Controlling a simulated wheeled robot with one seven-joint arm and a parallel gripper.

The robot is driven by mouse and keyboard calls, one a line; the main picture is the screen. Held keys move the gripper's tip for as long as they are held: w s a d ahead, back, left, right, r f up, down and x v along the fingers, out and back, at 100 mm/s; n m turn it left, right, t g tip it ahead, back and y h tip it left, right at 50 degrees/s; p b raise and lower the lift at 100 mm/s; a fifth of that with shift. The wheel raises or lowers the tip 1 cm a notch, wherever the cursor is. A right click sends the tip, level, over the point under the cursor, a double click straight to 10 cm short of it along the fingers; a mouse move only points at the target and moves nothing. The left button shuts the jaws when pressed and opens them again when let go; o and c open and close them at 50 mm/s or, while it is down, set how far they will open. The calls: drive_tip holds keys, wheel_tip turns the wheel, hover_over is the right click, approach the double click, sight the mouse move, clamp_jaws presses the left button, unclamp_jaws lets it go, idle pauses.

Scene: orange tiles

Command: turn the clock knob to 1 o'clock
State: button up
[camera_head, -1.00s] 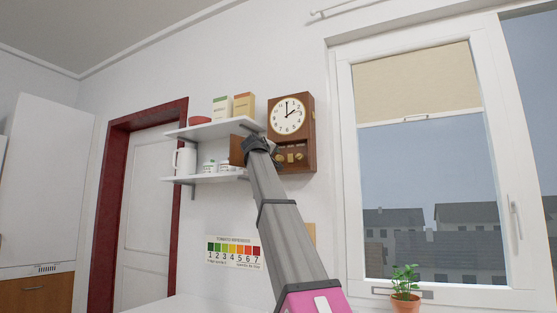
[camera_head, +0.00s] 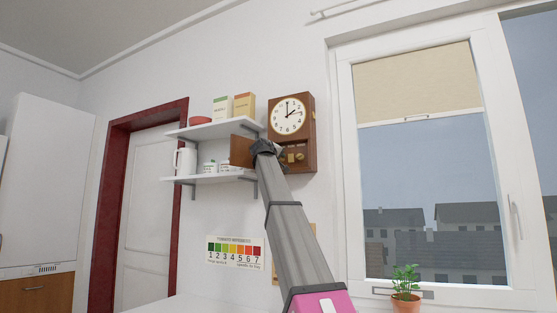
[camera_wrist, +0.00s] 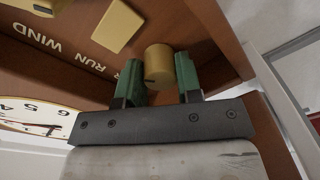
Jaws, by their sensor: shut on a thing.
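A wooden wall clock (camera_head: 308,130) hangs between the shelves and the window. On its white dial (camera_head: 288,116) one hand points straight up and another points right, near 2. Below the dial is a recess with brass-coloured parts. My gripper (camera_head: 268,147) reaches its lower left part, and my arm hides some of it. In the wrist view, upside down, my green fingers (camera_wrist: 160,82) are shut on a round brass knob (camera_wrist: 158,62). A flat brass piece (camera_wrist: 117,27) and another brass part (camera_wrist: 35,5) sit beside it, with the words RUN and WIND. The label by the held knob is partly hidden.
A brown panel (camera_head: 241,151) stands out at the clock's left. White shelves (camera_head: 210,130) with boxes, a red bowl (camera_head: 200,120) and a white jug (camera_head: 185,161) are farther left. The window (camera_head: 430,180) and a potted plant (camera_head: 405,281) are at right.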

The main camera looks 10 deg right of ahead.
drive_tip(key=shift+n, duration=2.8)
drive_tip(key=o, duration=0.6)
drive_tip(key=shift+o, duration=0.2)
drive_tip(key=shift+s+a, duration=0.1)
drive_tip(key=v, duration=1)
drive_tip(key=shift+s+a, duration=0.15)
drive_tip(key=shift+s, duration=0.1)
